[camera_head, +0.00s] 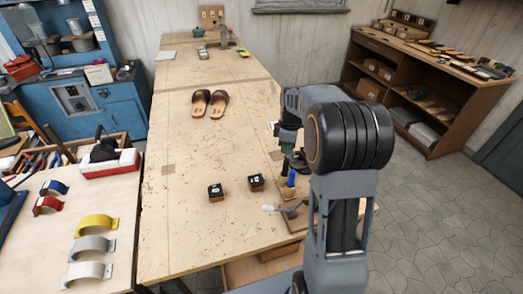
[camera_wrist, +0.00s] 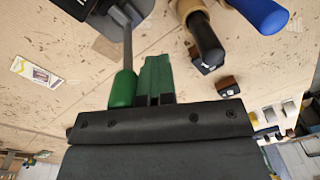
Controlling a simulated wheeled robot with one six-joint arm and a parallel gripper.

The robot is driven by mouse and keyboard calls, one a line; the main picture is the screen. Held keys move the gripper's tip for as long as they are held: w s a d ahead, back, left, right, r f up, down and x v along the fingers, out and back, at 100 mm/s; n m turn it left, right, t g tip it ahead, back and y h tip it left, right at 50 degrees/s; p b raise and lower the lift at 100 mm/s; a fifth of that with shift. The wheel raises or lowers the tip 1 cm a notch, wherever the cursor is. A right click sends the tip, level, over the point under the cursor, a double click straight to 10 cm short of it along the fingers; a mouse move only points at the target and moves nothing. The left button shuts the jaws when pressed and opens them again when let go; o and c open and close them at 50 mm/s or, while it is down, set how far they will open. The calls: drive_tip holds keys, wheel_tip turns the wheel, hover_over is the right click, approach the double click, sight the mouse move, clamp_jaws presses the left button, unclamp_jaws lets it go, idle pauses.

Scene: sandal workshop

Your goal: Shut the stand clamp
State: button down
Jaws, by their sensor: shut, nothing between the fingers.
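In the wrist view, a metal lever with a green grip (camera_wrist: 123,90) runs up to a dark clamp body (camera_wrist: 127,14) at the top edge. It appears to be the stand clamp, cut off by the frame. My gripper (camera_wrist: 154,62) has green fingers closed together, with nothing between them. The fingers are just right of the grip; I cannot tell whether they touch it.
A blue handle (camera_head: 291,178) stands close by; a black handle (camera_wrist: 207,40) is nearby too. A pale-handled lever device (camera_head: 291,208) sits near the right table edge. Two black-topped blocks (camera_head: 216,192) (camera_head: 256,182) and sandals (camera_head: 210,103) lie on the wooden table (camera_head: 180,225). Its middle is clear.

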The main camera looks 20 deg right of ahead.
wheel_tip(320, 180, up, 8)
drive_tip(key=w+a+p, duration=0.1)
drive_tip(key=a+p, duration=0.1)
drive_tip(key=p, duration=0.2)
drive_tip(key=shift+w+f, duration=0.15)
drive_tip(key=shift+f, duration=0.1)
drive_tip(key=s+a+m+t+b, duration=0.1)
drive_tip(key=s+a+m+t, duration=0.1)
drive_tip(key=s+m, duration=0.4)
drive_tip(key=s+a+r+m+t+b, duration=0.1)
drive_tip(key=s+m, duration=0.5)
drive_tip(key=s, duration=0.8)
drive_tip(key=a+t+b, duration=0.1)
drive_tip(key=a+t, duration=0.1)
drive_tip(key=shift+a+r, duration=0.15)
drive_tip(key=shift+a, duration=0.25)
